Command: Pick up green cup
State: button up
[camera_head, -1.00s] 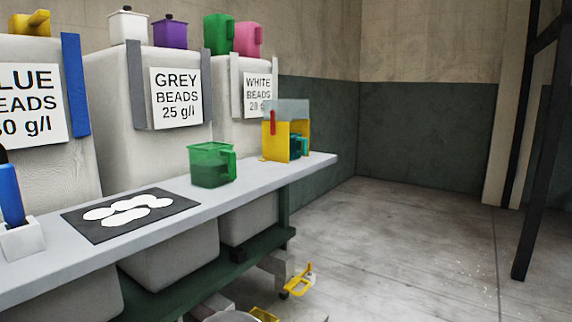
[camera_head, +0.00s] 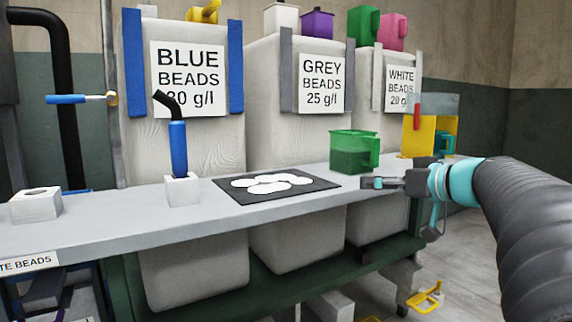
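A translucent green cup (camera_head: 350,155) with a handle on its right side stands upright on the grey bench (camera_head: 110,228), right of a black mat. My gripper (camera_head: 368,183) is in the camera_head view, reaching in from the right. It appears just below and in front of the cup, near the bench's front edge. Nothing shows in its fingers, and they are too small and edge-on to tell whether they are open or shut. Another green container (camera_head: 363,26) stands high on the bins at the back.
The black mat (camera_head: 232,194) carries several white discs. A blue-handled tool (camera_head: 178,150) stands in a white holder left of it. A yellow dispenser (camera_head: 440,140) stands right of the cup. Large labelled bins (camera_head: 290,140) line the back. A yellow pedal (camera_head: 427,298) is near the floor.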

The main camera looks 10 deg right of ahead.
aim_at(372, 152)
jog(key=w+d+r+t, duration=0.1)
jog(key=d+r+t, duration=0.25)
jog(key=d, duration=0.45)
jog(key=shift+n+g, duration=0.25)
jog(key=shift+n, duration=0.15)
jog(key=x, duration=0.7)
jog(key=shift+w+a+r, duration=0.1)
jog(key=shift+w+r, duration=0.25)
jog(key=shift+r, duration=0.1)
jog(key=shift+p+x, duration=0.85)
jog(key=shift+x, duration=2.25)
jog(key=shift+d+f, duration=0.2)
jog(key=shift+d, duration=0.05)
grip_shut()
